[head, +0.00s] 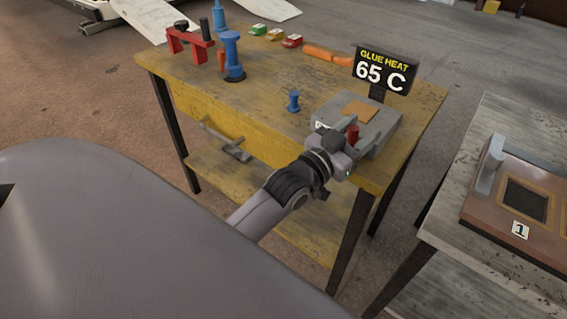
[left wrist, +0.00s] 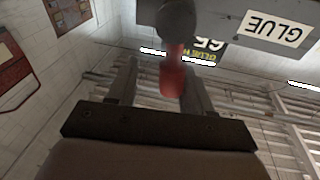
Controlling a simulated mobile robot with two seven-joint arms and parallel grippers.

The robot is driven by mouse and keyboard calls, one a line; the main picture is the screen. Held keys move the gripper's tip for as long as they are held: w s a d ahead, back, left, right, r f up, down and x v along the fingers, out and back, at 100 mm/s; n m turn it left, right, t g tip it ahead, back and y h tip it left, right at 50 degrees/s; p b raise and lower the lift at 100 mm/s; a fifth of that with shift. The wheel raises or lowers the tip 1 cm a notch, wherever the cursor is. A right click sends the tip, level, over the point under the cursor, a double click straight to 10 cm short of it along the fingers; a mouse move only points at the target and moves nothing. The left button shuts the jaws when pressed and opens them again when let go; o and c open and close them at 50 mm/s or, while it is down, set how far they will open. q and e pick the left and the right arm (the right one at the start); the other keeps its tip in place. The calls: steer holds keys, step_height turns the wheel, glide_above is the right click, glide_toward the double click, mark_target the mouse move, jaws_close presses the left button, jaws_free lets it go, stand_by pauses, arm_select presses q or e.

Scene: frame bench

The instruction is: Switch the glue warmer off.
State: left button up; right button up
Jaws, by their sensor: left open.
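The glue warmer (head: 383,132) is a grey box with an orange-brown patch on top, on the near right corner of the yellow bench. Its sign (head: 384,72) reads GLUE HEAT 65 C. A red switch handle (head: 353,133) stands up at its front side. My left gripper (head: 341,150) is at that front side, close to the handle. In the left wrist view the red handle (left wrist: 173,78) hangs from a grey pivot and shows between the two open fingers (left wrist: 155,82); whether they touch it I cannot tell. The GLUE label (left wrist: 273,28) appears upside down there. My right gripper is out of view.
The yellow bench (head: 270,85) carries a small blue knob-like piece (head: 294,101), a blue spool-shaped stand (head: 232,55), a red frame (head: 190,42), coloured small boxes (head: 292,41) and an orange piece (head: 328,54). A second table (head: 480,265) stands at right.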

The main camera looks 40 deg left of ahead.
arm_select(q)
steer(key=d+m+b, duration=0.1)
steer(key=m, duration=0.1)
steer(key=d+f+m+g+b, duration=0.1)
steer(key=m, duration=0.2)
steer(key=d+f+m+b, duration=0.1)
steer(key=m, duration=0.2)
steer(key=shift+d+g+h, duration=0.3)
steer(key=v, duration=0.8)
steer(key=s+a+f+n+g+y+p, duration=0.1)
steer(key=s+f+n+g+p, duration=0.1)
steer(key=s+f, duration=0.5)
steer(key=s+a+f+n+g+y+p, duration=0.1)
steer(key=s+f+n, duration=0.5)
steer(key=f, duration=0.6)
steer(key=s+a+g+p, duration=0.1)
steer(key=s+g+p, duration=0.1)
steer(key=g, duration=0.1)
steer(key=shift+a+f+p, duration=0.15)
steer(key=shift+f+p, duration=0.15)
steer(key=shift+f, duration=0.05)
steer(key=shift+w, duration=0.1)
